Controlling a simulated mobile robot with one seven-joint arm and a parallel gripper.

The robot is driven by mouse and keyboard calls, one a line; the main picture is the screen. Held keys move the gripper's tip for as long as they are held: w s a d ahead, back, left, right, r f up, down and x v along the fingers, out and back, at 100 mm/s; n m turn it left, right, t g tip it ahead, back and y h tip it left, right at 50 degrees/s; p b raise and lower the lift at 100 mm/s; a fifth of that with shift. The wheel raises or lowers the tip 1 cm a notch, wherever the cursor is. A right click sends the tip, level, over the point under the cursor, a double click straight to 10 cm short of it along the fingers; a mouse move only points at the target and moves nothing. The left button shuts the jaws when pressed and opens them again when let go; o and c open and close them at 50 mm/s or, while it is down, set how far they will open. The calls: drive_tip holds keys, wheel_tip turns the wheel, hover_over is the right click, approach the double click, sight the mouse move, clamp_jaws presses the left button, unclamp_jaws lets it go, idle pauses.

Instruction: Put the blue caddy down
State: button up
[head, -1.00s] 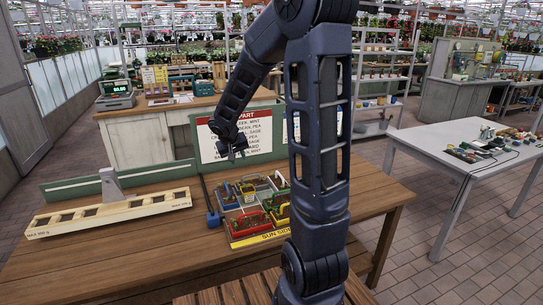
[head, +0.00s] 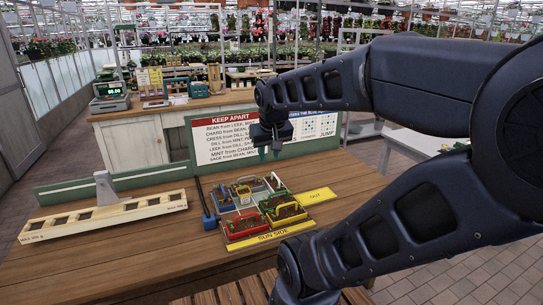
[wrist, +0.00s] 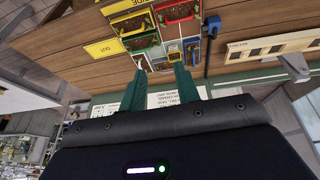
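The planting tray (head: 262,238), marked SUN SIDE, lies on the wooden table and holds several small caddies with soil in them. A red caddy (head: 243,225) is at its front left, and it also shows in the wrist view (wrist: 178,12). A green-rimmed caddy shows in the wrist view (wrist: 143,42). A small bluish caddy (wrist: 191,48) appears at the tray's far side in the wrist view; its outline is hard to make out. My gripper (head: 269,153) is above and behind the tray. Its green fingers (wrist: 161,73) are apart with nothing seen between them.
A yellow OUT strip (head: 316,196) lies right of the tray. A dark bar with a blue end (head: 209,222) lies left of it. A long wooden holder with square openings (head: 105,215) is at the left. A KEEP APART sign (head: 222,138) stands behind.

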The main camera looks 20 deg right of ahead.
drive_tip(key=s, duration=0.3)
drive_tip(key=shift+a+r+y, duration=0.2)
drive_tip(key=shift+a+y, duration=0.05)
drive_tip(key=shift+y, duration=0.15)
